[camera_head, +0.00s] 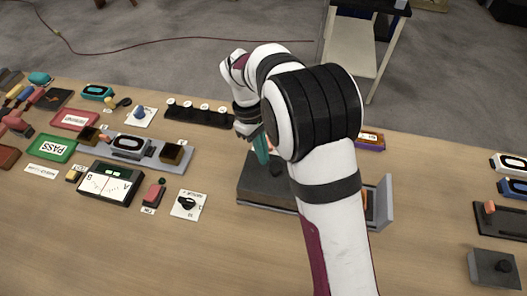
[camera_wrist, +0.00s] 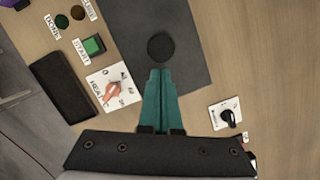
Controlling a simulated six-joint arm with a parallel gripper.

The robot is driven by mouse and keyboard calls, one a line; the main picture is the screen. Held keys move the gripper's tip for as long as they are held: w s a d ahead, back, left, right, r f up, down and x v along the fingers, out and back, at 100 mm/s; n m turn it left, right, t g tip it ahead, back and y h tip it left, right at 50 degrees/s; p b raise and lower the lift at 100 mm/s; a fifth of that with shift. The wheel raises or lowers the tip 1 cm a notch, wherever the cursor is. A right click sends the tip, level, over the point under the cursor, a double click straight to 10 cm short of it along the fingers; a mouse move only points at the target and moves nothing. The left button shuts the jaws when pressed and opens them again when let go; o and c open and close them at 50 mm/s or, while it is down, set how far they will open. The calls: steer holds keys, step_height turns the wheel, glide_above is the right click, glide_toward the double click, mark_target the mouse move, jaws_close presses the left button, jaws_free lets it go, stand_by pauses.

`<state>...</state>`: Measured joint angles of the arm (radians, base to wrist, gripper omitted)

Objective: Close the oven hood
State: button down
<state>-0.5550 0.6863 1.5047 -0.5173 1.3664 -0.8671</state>
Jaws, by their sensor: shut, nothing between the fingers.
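A dark grey block (camera_head: 262,182), which seems to be the oven hood, sits on the table under my gripper. In the wrist view its flat dark top (camera_wrist: 158,20) carries a round black knob (camera_wrist: 161,47). My gripper (camera_head: 262,160) points down above it with its teal fingers together and empty. The fingertips (camera_wrist: 159,72) appear beside the knob's near edge; I cannot tell whether they touch it. An upright grey plate (camera_head: 384,202) stands to the right, with an orange part beside it. My arm hides the space between the block and this plate.
The wrist view shows a heat dial (camera_wrist: 115,92), a green start button (camera_wrist: 93,45) and a black slab (camera_wrist: 63,86) left of the dark top. A small dial card (camera_wrist: 229,115) lies right of it. Other devices crowd the table's left; bare wood lies in front.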

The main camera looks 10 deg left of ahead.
steer(key=shift+d, duration=0.2)
steer(key=d, duration=1.8)
steer(key=shift+d, duration=0.4)
